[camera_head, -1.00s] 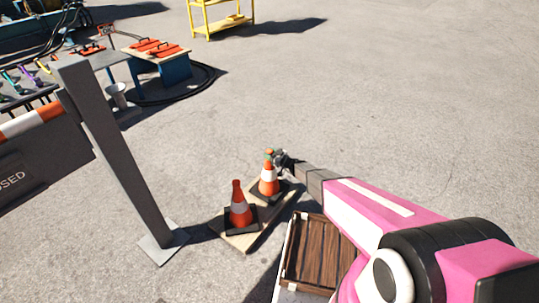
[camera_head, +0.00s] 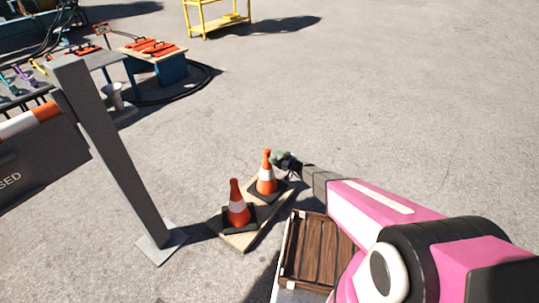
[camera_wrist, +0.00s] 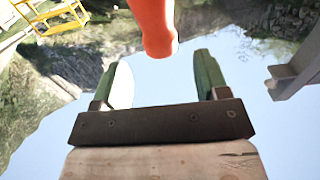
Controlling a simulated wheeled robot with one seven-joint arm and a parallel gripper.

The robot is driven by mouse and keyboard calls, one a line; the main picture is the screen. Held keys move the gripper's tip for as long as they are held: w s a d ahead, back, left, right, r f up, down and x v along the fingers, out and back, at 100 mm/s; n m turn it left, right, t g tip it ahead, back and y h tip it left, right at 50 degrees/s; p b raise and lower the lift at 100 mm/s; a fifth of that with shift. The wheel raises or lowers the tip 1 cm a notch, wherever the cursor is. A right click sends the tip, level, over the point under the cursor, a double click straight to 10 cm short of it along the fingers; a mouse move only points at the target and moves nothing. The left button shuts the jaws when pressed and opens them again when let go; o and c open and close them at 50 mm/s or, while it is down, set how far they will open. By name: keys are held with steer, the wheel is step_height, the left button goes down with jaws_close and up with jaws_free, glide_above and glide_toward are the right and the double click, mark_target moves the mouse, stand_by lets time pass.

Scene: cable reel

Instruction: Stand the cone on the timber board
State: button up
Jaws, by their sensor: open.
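Two orange and white cones with black bases stand upright on the timber board (camera_head: 246,239) in the head view. The nearer-left cone (camera_head: 236,205) is on the board's front end. The other cone (camera_head: 266,175) is on its far end, close to my gripper (camera_head: 282,158). In the wrist view my gripper (camera_wrist: 153,85) is open, its two green fingers apart. The rounded orange top of a cone (camera_wrist: 157,30) shows beyond the gap between the fingers, not gripped.
A brown wooden crate (camera_head: 290,262) stands right of the board, below my arm. A grey post (camera_head: 112,150) with a barrier sign is at left. A table with orange items (camera_head: 154,48) and a yellow rack (camera_head: 217,20) stand farther back. The pavement beyond is clear.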

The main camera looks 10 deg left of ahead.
steer(key=s+d+r+m+g+h, duration=0.2)
steer(key=s+d+r+m+h, duration=0.2)
steer(key=d, duration=0.9)
steer(key=s+d+r+m+g+h, duration=0.2)
steer(key=s+d+r+m+h, duration=0.3)
steer(key=s+d+r, duration=0.5)
steer(key=s+d+r+m+g+h, duration=0.3)
steer(key=s+d+r+h, duration=0.4)
steer(key=d, duration=0.8)
steer(key=shift+s+d+r+m+h, duration=0.3)
steer(key=shift+s+m, duration=0.35)
steer(key=shift+m, duration=0.05)
steer(key=shift+c, duration=0.4)
